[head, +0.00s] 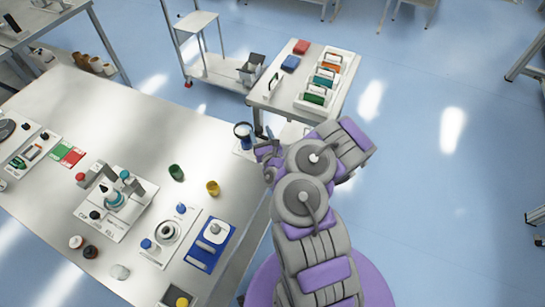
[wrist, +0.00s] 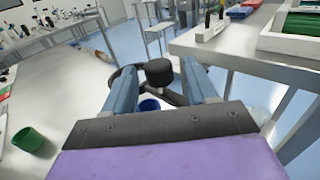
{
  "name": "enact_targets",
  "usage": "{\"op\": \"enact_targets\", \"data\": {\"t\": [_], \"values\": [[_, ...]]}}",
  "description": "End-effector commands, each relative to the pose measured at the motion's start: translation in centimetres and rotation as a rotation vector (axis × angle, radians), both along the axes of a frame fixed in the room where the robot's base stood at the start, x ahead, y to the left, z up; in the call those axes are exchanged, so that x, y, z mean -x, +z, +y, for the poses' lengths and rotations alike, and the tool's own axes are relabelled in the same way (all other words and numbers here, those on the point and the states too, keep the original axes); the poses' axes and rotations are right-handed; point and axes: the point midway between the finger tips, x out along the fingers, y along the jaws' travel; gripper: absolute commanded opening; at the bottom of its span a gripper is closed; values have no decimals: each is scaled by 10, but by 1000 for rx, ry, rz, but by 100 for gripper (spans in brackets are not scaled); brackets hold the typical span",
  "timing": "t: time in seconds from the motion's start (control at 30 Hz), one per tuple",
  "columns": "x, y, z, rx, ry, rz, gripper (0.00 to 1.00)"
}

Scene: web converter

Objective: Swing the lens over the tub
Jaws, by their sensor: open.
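The lens (head: 243,129), a round dark-rimmed one, stands at the right edge of the large table in the head view. In the wrist view its dark ring (wrist: 124,80) is partly hidden behind my left finger. A black knob (wrist: 158,71) on its dark arm shows between my fingers. A small blue tub (wrist: 149,104) shows below the knob, partly hidden by the arm and my gripper; the ring appears to its left. My gripper (head: 264,134) is open, with its fingers (wrist: 160,78) either side of the knob; contact cannot be told.
The large table (head: 130,120) holds a green cup (head: 176,172), a yellow cup (head: 213,188), a blue tray (head: 220,238) and several devices. A side table (head: 335,97) with coloured blocks stands beyond my arm. Blue floor (head: 430,160) is clear to the right.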

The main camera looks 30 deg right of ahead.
Motion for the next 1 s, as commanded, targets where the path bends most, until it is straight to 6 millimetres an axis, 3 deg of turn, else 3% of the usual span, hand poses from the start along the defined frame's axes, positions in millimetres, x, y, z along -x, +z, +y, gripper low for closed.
{"op": "enact_targets", "data": {"t": [1.0], "values": [[120, 1, 22, -2, 1, 6, 57]]}}
